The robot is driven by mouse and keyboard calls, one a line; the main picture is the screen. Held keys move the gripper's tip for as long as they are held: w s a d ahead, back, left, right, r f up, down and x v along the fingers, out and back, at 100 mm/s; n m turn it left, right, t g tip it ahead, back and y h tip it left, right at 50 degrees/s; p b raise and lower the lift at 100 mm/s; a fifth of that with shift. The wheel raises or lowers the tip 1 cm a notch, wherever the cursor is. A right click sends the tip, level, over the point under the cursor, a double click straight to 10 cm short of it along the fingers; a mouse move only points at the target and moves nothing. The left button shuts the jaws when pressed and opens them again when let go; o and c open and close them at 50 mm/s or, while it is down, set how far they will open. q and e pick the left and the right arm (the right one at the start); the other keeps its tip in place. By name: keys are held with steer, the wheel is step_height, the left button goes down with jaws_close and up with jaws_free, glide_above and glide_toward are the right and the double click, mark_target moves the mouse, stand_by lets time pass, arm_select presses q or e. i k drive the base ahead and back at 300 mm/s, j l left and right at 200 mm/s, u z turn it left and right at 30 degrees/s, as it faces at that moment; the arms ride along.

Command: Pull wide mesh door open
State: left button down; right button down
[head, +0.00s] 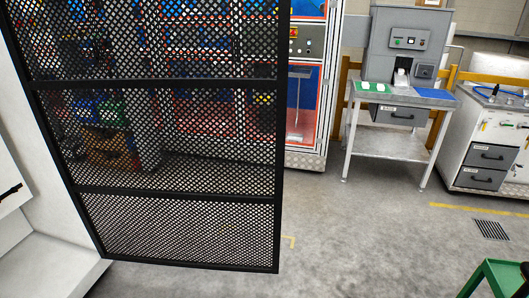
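The wide mesh door (180,195) fills the left half of the head view. It has a black frame with black crossbars and diamond mesh, and its top is cut off by the picture edge. Its left edge runs down beside a white wall or cabinet side. Its right edge hangs over open floor, with no post beside it in view. I see no handle on it, and I cannot tell how far it is swung. Neither of my grippers is in view.
Behind the mesh are blue, red and green bins (100,110), partly hidden. A red and blue cabinet (305,100) stands right of the door. Further right are a grey machine table (400,145) and a white drawer unit (490,150). A green stand (495,275) is at bottom right. Middle floor is clear.

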mark_target(31, 87)
steer(key=i+l+z, duration=0.2)
steer(key=i+z, duration=0.3)
steer(key=i, duration=0.3)
steer(key=i+j+z, duration=0.15)
steer(key=i+z, duration=0.35)
steer(key=i, duration=0.75)
steer(key=i+l+u, duration=0.1)
steer(key=i, duration=0.35)
steer(key=i+u, duration=0.2)
steer(key=u, duration=0.25)
steer(key=i+l+u, duration=0.2)
steer(key=u, duration=0.3)
steer(key=i+l+u, duration=0.15)
steer(key=u, duration=0.3)
